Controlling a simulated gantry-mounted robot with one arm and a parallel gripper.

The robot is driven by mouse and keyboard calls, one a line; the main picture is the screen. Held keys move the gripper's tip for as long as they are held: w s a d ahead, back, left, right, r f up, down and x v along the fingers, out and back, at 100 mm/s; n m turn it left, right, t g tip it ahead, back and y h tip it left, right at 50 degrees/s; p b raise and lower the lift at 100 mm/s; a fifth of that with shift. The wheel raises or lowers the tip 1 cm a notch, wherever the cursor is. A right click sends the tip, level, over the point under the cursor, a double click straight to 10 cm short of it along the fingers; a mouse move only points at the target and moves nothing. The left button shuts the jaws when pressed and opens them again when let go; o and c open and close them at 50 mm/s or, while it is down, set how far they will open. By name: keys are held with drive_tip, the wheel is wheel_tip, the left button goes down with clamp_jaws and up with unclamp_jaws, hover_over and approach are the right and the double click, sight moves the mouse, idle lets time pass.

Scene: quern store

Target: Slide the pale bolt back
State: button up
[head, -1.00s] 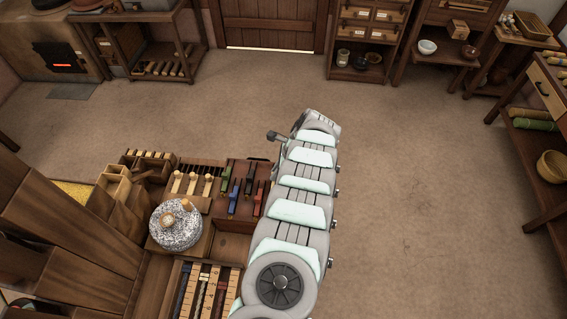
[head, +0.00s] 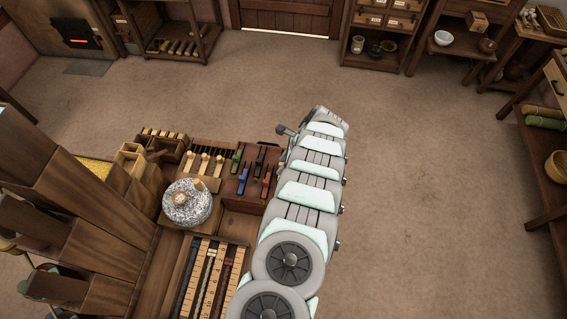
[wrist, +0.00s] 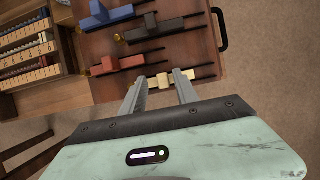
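The pale bolt (wrist: 158,81) lies on the brown bolt board (wrist: 200,45) in the wrist view, on a thin dark rail. My gripper (wrist: 160,80) is open. Its two fingertips are apart at the pale bolt, with part of the bolt showing between them; I cannot tell whether they touch it. In the head view the board (head: 238,187) shows beside my arm, and the pale bolt is hidden.
A speckled quern stone (head: 187,205) stands left of the board. Pale wooden pegs (head: 205,162) sit behind it, and bead rows (head: 208,275) lie in front. A dark handle (wrist: 220,28) sticks out at the board's edge. The floor right of my arm is clear.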

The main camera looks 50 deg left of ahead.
drive_tip(key=shift+r, duration=0.1)
drive_tip(key=v, duration=1)
drive_tip(key=shift+r+p, duration=0.25)
drive_tip(key=shift+p, duration=0.1)
drive_tip(key=shift+w+d, duration=0.1)
